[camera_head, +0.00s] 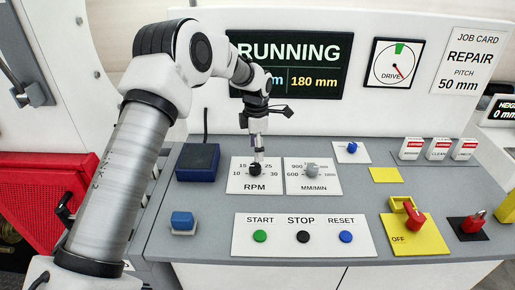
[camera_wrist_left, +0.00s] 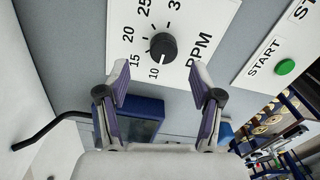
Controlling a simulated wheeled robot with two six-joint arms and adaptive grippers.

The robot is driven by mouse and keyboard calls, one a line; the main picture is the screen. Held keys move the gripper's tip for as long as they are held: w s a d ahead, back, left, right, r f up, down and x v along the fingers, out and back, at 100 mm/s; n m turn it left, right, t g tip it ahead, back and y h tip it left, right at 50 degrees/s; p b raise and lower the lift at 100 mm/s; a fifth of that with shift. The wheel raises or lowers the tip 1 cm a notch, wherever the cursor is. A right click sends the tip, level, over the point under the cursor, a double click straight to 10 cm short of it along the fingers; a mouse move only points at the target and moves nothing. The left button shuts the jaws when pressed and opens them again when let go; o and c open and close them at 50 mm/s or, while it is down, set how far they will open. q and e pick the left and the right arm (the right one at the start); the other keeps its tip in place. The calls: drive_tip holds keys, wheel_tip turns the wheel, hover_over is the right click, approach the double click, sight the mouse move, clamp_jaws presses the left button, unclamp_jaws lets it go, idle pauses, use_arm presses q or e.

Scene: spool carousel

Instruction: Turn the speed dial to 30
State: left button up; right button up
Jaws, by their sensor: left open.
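The speed dial is a round black knob (camera_wrist_left: 163,46) on a white plate marked RPM, with a scale from 10 to 30. In the left wrist view its white pointer line points towards the 10. In the head view the dial (camera_head: 255,170) sits directly below my left gripper (camera_head: 258,154). My left gripper (camera_wrist_left: 160,82) is open and empty, its two purple-padded fingers spread apart short of the knob. The fingers are not around the dial in the left wrist view. In the head view I cannot tell whether the tips touch it. My right gripper is not in view.
A grey MM/MIN knob (camera_head: 312,171) stands just right of the dial. A dark blue box (camera_head: 198,162) stands to its left. START (camera_head: 260,236), STOP (camera_head: 303,237) and RESET (camera_head: 346,237) buttons lie in front. The display (camera_head: 290,62) reads RUNNING, 180 mm.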

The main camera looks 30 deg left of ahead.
sight(256, 166)
use_arm(q)
drive_tip(key=shift+w+a+f, duration=0.2)
drive_tip(key=shift+w+a, duration=0.15)
drive_tip(key=shift+w, duration=0.1)
drive_tip(key=shift+s+d+f, duration=0.1)
drive_tip(key=shift+s+f, duration=0.05)
drive_tip(key=shift+s, duration=0.05)
drive_tip(key=shift+s+d+f+p, duration=0.7)
drive_tip(key=shift+s+d+f, duration=0.05)
drive_tip(key=shift+s, duration=0.1)
drive_tip(key=f, duration=0.3)
drive_tip(key=w+a+f, duration=0.1)
drive_tip(key=shift+f+p, duration=0.3)
drive_tip(key=shift+p, duration=0.1)
drive_tip(key=shift+f, duration=0.25)
drive_tip(key=shift+s+d+r, duration=0.15)
drive_tip(key=shift+d+r, duration=0.05)
drive_tip(key=shift+r, duration=0.1)
drive_tip(key=shift+c, duration=0.3)
drive_tip(key=shift+s+d+r, duration=0.1)
drive_tip(key=shift+s, duration=0.05)
drive_tip(key=c, duration=1.1)
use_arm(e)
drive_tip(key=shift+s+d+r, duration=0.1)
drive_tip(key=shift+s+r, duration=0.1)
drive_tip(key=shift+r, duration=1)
